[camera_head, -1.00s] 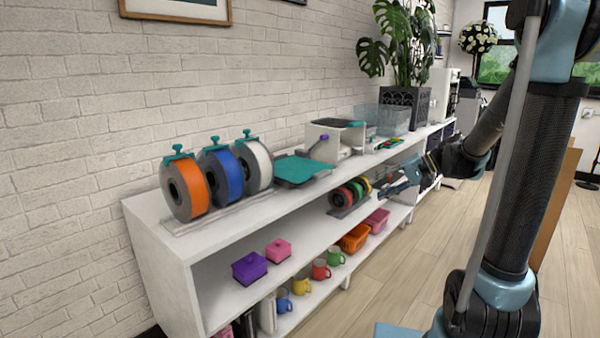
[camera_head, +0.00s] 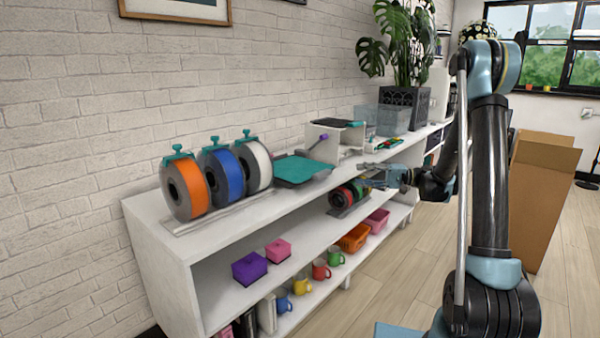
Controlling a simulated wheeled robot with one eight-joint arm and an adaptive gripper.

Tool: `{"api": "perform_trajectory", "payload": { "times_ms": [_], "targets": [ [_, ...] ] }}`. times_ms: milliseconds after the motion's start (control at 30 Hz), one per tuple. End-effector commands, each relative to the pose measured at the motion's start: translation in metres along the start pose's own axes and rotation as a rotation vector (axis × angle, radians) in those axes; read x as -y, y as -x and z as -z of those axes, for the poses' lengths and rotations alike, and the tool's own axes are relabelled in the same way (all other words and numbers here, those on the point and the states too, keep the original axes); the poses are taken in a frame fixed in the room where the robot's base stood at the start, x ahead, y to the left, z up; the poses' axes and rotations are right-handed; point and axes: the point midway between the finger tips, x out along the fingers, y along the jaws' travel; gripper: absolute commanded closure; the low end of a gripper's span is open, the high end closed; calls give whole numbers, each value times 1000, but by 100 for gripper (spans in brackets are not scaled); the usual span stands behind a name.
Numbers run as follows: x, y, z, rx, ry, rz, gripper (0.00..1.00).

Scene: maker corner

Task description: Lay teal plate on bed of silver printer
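The teal plate (camera_head: 303,169) lies flat on a grey support on the top shelf, right of the spools. A pale silver-white boxy machine (camera_head: 350,137) with a purple knob stands just behind and right of it; it may be the silver printer. Its bed is not clear from here. A dark flat piece with a teal end (camera_head: 345,123) lies on top of it. My gripper (camera_head: 368,174) is in front of the shelf, right of the teal plate and apart from it, pointing left. Its fingers look spread and empty.
Orange (camera_head: 184,188), blue (camera_head: 222,175) and white (camera_head: 256,166) spools stand at the left of the top shelf. A clear bin (camera_head: 384,118) and plant pot stand further right. Lower shelves hold more spools, baskets and mugs. A cardboard box (camera_head: 543,190) stands on the floor.

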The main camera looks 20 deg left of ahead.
Motion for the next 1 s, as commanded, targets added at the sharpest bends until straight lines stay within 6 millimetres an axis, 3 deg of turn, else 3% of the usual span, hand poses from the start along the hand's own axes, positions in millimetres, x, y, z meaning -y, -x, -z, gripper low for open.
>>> {"api": "perform_trajectory", "payload": {
  "times_ms": [600, 1000],
  "targets": [
    [0, -101, -2, 4, 0, 0, 60],
    [-2, -126, -3, 1, 0, 0, 60]
  ]
}}
